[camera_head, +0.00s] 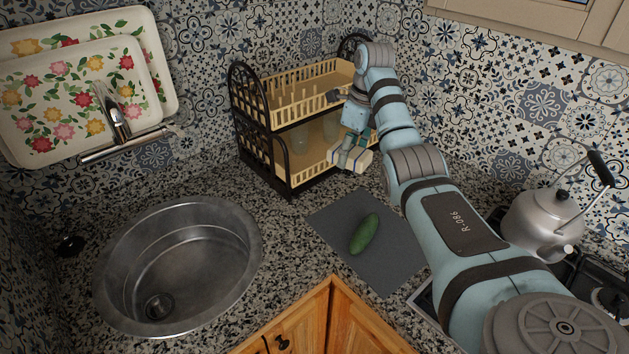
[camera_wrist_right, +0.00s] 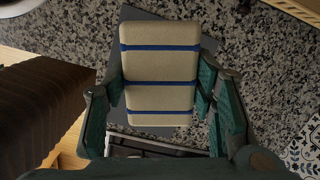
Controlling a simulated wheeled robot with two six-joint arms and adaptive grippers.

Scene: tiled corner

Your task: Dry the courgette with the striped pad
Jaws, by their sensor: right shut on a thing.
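The green courgette (camera_head: 364,233) lies on a dark grey mat (camera_head: 337,217) on the counter in the head view. The striped pad (camera_wrist_right: 160,68), beige with blue stripes, is between the fingers of my right gripper (camera_wrist_right: 160,95) in the right wrist view. In the head view my right gripper (camera_head: 353,145) is shut on the pad (camera_head: 350,160), in front of the dish rack and above and behind the courgette. The pad and courgette are apart. In the wrist view the pad covers part of the mat (camera_wrist_right: 208,45), and the courgette does not show. My left gripper is not in view.
A two-tier dish rack (camera_head: 305,165) stands close behind my right gripper. A round metal sink (camera_head: 245,225) with a tap (camera_head: 113,115) is at left. A kettle (camera_head: 540,222) stands on the stove at right. Flowered trays (camera_head: 75,85) lean on the wall.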

